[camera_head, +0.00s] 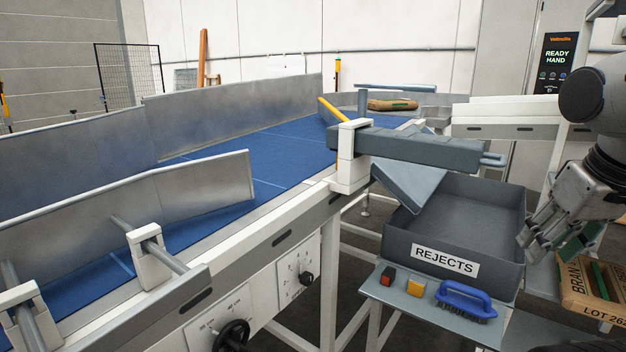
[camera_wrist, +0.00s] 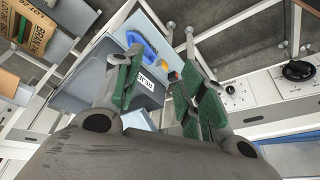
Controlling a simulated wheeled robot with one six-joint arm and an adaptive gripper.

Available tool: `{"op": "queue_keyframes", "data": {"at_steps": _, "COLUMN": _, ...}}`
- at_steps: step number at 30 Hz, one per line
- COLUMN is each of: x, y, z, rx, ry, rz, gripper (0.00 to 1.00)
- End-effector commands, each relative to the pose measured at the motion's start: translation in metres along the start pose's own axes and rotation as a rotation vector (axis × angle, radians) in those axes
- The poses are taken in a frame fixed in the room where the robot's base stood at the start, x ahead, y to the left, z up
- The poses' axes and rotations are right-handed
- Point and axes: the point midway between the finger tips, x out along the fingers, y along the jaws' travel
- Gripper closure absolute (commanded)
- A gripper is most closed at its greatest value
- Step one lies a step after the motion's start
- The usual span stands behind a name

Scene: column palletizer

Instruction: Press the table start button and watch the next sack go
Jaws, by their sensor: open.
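My gripper (camera_head: 545,232) is at the right of the head view, open and empty, beside the rejects bin. In the wrist view its green-padded fingers (camera_wrist: 163,45) are spread, with the bin and shelf beyond. No control I can read as the table start button shows. A red-and-dark block (camera_head: 387,275) and a yellow block (camera_head: 416,286) sit on the small shelf in front of the bin. A status screen (camera_head: 558,62) reads "READY HAND", with small round coloured marks below the words. A brown sack (camera_head: 392,104) lies at the far end of the conveyor line.
The blue belt (camera_head: 225,170) runs between metal guide walls. The "REJECTS" bin (camera_head: 460,205) looks empty. A blue brush (camera_head: 465,298) lies on the shelf. Dials (camera_head: 300,275) line the conveyor's side.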

Motion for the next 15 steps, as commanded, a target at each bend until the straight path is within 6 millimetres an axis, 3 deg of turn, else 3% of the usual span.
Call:
{"op": "queue_keyframes", "data": {"at_steps": 3, "x": -0.0002, "y": -0.0001, "z": -0.0003, "rx": 0.001, "ry": -0.001, "rz": -0.001, "gripper": 0.61}}
{"op": "queue_keyframes", "data": {"at_steps": 9, "x": -0.0002, "y": -0.0003, "z": -0.0003, "rx": 0.001, "ry": -0.002, "rz": -0.002, "gripper": 0.98}}
{"op": "queue_keyframes", "data": {"at_steps": 15, "x": -0.0003, "y": -0.0003, "z": -0.0004, "rx": 0.001, "ry": -0.002, "rz": -0.002, "gripper": 1.00}}
